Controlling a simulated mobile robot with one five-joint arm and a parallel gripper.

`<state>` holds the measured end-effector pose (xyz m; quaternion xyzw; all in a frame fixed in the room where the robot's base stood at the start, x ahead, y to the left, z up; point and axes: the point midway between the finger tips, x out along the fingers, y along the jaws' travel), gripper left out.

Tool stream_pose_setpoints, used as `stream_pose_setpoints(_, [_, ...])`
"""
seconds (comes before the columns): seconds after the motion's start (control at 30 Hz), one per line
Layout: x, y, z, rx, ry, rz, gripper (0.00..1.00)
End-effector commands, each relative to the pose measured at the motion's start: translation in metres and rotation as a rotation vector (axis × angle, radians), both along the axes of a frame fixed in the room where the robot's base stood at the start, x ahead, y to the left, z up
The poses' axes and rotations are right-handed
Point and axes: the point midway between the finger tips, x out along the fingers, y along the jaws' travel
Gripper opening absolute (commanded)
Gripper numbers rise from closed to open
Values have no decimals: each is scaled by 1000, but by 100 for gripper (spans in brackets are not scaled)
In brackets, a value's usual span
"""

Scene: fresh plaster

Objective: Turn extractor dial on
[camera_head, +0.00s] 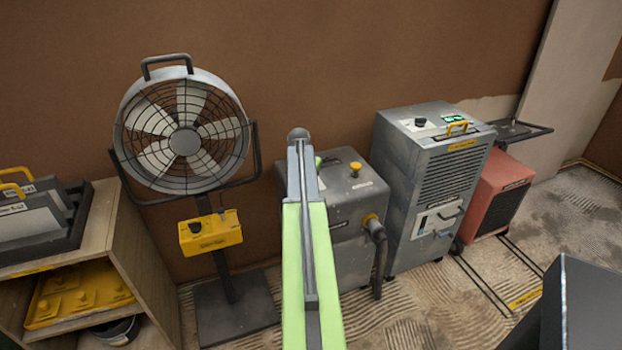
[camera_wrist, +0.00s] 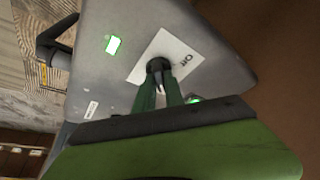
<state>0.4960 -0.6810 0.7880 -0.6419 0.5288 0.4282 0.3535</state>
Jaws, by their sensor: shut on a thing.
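The extractor is a grey box (camera_head: 358,195) with a yellow knob on top and a dark hose at its right side, partly behind my arm in the head view. Its grey top panel (camera_wrist: 210,55) fills much of the wrist view. A black round dial (camera_wrist: 158,64) sits there on a white label (camera_wrist: 185,50) that reads "Off" on one side. My gripper (camera_wrist: 160,78) is shut on the dial, with a green finger on either side. The dial's pointer cannot be made out. In the head view my arm hides the dial and my fingertips.
A fan (camera_head: 184,140) with a yellow control box stands left of the extractor. A tall grey dehumidifier-like unit (camera_head: 425,180) stands close on its right, then a red heater-like unit (camera_head: 497,195). A wooden shelf (camera_head: 110,215) is at far left. A brown wall is behind.

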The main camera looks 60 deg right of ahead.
Motion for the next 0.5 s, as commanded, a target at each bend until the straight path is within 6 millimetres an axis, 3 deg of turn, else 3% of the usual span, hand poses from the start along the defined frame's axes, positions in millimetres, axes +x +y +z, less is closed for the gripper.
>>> stream_pose_setpoints(0.5, [-3, -3, 0, -6, 3, -62, 0])
